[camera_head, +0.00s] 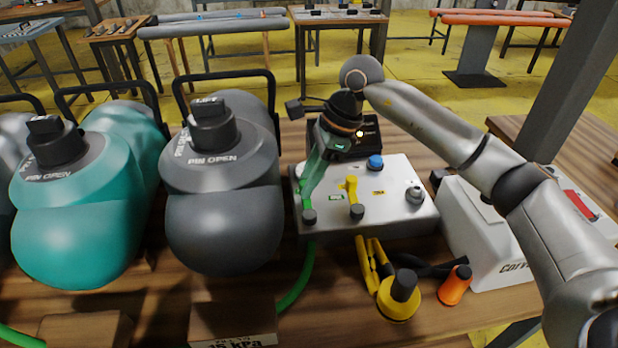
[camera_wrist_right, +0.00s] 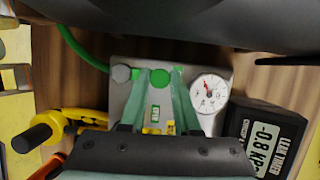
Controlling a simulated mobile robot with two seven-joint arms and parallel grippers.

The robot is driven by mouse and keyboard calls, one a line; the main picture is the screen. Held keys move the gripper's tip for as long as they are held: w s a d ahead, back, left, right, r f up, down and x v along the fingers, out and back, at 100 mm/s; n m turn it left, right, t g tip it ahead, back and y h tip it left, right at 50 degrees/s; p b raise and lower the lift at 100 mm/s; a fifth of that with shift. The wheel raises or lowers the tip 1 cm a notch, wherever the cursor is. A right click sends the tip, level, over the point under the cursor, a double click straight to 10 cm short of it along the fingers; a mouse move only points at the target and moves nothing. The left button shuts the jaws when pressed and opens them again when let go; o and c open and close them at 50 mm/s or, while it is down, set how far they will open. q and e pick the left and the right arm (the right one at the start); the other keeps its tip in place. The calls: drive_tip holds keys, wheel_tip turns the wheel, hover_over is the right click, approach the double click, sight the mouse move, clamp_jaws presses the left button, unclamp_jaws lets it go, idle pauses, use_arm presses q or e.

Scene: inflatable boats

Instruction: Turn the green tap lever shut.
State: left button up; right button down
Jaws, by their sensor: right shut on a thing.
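The green tap lever (camera_head: 308,203) stands at the left end of the white valve box (camera_head: 390,212), partly hidden by my gripper. In the right wrist view the green lever (camera_wrist_right: 160,77) shows between the fingertips. My right gripper (camera_head: 308,190) reaches down from above with its teal fingers shut on the lever. A green label is visible on the box close by. My left gripper is not in view.
A yellow lever (camera_head: 351,187) stands just right of the green one, with a blue knob (camera_head: 375,162) behind. A round gauge (camera_wrist_right: 210,93) and black display (camera_wrist_right: 275,135) are close by. The grey inflatable (camera_head: 225,195) stands left. A yellow pump part (camera_head: 399,295) lies in front.

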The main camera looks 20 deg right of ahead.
drive_tip(key=c, duration=0.6)
unclamp_jaws()
drive_tip(key=shift+c, duration=0.2)
drive_tip(key=v, duration=1.2)
drive_tip(key=shift+r+p, duration=0.3)
drive_tip(key=shift+p, duration=0.15)
